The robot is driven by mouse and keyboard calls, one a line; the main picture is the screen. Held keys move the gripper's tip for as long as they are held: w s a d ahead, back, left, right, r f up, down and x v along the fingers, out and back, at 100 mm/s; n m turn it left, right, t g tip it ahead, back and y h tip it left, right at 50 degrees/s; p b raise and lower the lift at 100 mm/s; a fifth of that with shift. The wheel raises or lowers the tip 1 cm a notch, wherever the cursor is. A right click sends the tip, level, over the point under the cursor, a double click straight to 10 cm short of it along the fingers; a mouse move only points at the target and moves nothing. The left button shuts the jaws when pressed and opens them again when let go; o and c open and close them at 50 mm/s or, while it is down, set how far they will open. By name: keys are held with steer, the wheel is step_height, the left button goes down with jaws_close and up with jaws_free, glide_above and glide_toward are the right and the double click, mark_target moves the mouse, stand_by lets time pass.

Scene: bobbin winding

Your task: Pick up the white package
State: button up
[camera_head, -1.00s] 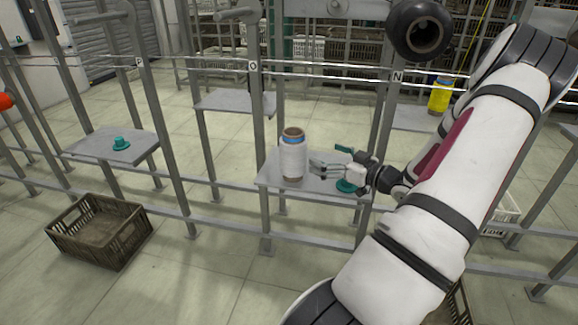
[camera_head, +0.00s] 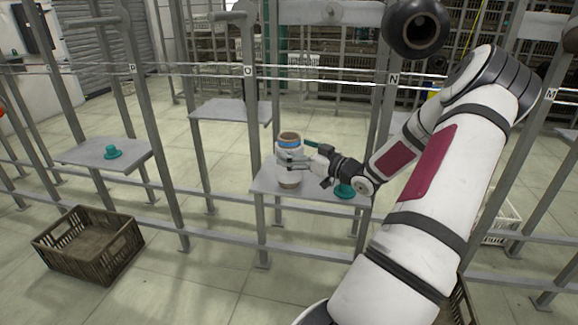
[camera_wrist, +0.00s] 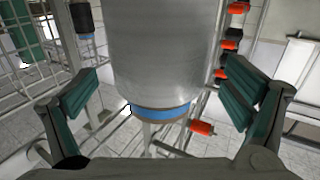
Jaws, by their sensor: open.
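The white package (camera_head: 289,181) is an upright spool with a blue band and a brown core at its top. It stands on a grey shelf (camera_head: 325,189) below the letter O post. My gripper (camera_head: 292,160) is at the package, with a finger across its front. In the wrist view the package (camera_wrist: 165,50) fills the middle between the two green finger pads of my gripper (camera_wrist: 165,100). The jaws are open, with a gap visible on both sides. The fingers partly hide the package in the head view.
A teal peg holder (camera_head: 344,191) sits on the same shelf, right of the package. Another shelf with a teal holder (camera_head: 112,152) is at the left. A brown crate (camera_head: 90,245) lies on the floor. Grey posts and rails surround the shelf.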

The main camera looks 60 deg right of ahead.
steer(key=shift+w+d, duration=0.15)
steer(key=shift+w, duration=1)
steer(key=c, duration=1.4)
steer(key=shift+c, duration=0.2)
steer(key=shift+r, duration=0.15)
